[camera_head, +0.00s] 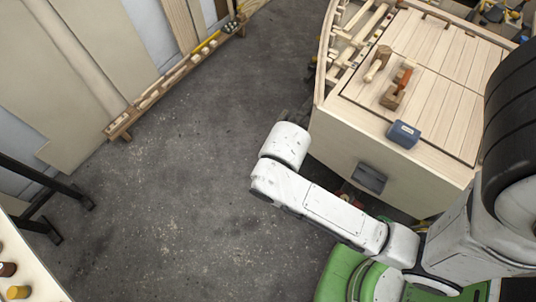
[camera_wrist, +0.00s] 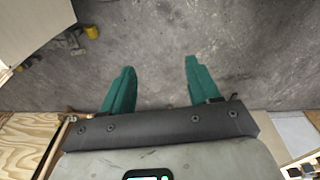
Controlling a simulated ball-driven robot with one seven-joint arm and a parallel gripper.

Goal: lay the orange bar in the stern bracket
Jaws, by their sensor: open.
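My gripper (camera_wrist: 160,68) shows in the wrist view with two green fingers apart and nothing between them, above grey floor. In the head view the gripper itself is hidden; only my white arm shows. A dark grey fitting (camera_head: 369,178), which looks like the stern bracket, sits on the pale flat end face of the plywood hull (camera_head: 335,140). No bar shows in it, though its inside is hard to make out. I cannot make out a plain orange bar. An orange-handled wooden tool (camera_head: 398,88) lies on the hull's deck.
A wooden mallet (camera_head: 377,63) and a blue box (camera_head: 403,134) are on the deck. A low wooden rack (camera_head: 160,95) lies along the leaning panels at left. A table corner with small bottles (camera_head: 18,291) is at lower left. Open grey floor (camera_head: 200,170) lies between.

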